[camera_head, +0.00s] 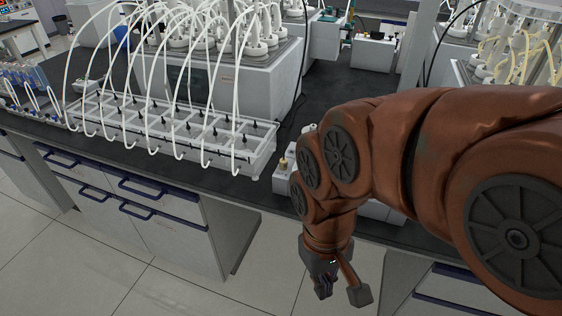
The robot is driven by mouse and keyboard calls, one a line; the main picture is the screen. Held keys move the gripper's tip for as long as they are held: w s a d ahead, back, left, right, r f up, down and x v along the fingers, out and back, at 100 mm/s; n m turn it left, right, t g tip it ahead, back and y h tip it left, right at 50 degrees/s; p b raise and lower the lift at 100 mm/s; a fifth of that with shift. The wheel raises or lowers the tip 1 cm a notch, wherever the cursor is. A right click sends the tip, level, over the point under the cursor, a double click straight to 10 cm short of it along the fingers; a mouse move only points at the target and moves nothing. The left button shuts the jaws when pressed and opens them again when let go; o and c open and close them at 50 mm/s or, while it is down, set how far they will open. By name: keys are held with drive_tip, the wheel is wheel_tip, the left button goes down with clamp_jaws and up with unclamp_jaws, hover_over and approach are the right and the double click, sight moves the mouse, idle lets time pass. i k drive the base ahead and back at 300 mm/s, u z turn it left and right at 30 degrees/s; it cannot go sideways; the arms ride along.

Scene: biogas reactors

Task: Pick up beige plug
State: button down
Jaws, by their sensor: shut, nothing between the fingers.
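A small beige piece (284,163), which looks like the plug, stands at the right end of the tubed rack, just left of my arm. It is too small to make out its shape well. My gripper (336,290) hangs low in front of the bench's front edge, over the floor, below and to the right of the beige piece and well apart from it. It is shut and empty. My arm hides part of the bench around and right of the beige piece.
A clear rack (180,130) with several looping white tubes lies along the bench (322,92) left of the beige piece. A large grey-white unit (268,82) stands behind it. Drawers with blue handles (150,190) face the open tiled floor (150,280).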

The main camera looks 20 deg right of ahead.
sight(283, 163)
drive_tip(key=u, duration=0.35)
drive_tip(key=k, duration=1.1)
drive_tip(key=u, duration=1.35)
drive_tip(key=i, duration=1.2)
drive_tip(key=z, duration=0.8)
